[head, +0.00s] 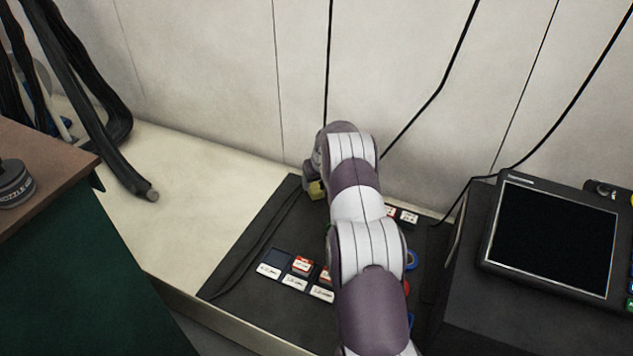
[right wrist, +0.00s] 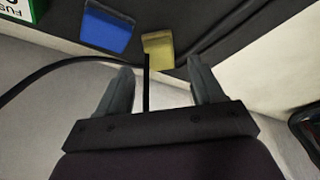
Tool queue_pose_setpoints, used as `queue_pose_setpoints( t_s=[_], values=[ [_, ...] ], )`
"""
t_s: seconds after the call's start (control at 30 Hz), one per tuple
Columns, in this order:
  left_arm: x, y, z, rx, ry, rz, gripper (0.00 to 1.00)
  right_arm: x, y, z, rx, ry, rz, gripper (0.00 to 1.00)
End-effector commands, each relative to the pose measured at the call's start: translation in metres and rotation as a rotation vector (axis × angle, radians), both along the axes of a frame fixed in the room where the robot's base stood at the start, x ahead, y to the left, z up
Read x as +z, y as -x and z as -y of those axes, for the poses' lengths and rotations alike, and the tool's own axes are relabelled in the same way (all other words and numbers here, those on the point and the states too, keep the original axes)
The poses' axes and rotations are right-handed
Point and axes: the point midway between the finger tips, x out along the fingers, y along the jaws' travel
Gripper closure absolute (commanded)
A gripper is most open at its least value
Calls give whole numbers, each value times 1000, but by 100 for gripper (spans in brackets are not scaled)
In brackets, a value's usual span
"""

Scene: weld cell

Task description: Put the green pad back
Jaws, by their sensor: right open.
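No whole green pad shows clearly. A small green patch (head: 331,229) shows at the left edge of my right arm in the head view, mostly hidden by it. A green and white lettered piece (right wrist: 17,9) is cut off at the top left of the right wrist view. My right gripper (right wrist: 159,67) is open, with nothing clearly held. A yellow pad (right wrist: 158,50) lies just beyond its fingertips and also shows in the head view (head: 317,190). A blue pad (right wrist: 107,27) lies left of the yellow one. My left gripper is not in view.
A dark mat (head: 245,240) bears red and white pieces (head: 302,264) and white labels (head: 293,282). A black cable (right wrist: 60,66) crosses near the right gripper. A screen unit (head: 552,238) stands right.

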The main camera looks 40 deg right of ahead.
Motion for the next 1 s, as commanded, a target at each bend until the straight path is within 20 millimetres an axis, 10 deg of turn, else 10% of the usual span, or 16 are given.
queue_pose_setpoints(
  t_s=[0.43, 0.57, 0.73, 0.9, 1.0],
  values=[
    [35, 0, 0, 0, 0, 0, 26, 77, 28, -23, 14, -5, -9, 33],
    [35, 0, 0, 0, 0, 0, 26, 115, 47, -112, 89, -29, -59, 33],
    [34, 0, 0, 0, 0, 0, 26, 159, 148, -253, 222, -50, -167, 33],
    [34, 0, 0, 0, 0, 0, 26, 168, 252, -313, 307, -45, -244, 33],
    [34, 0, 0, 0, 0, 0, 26, 167, 282, -322, 327, -42, -265, 33]
  ],
)
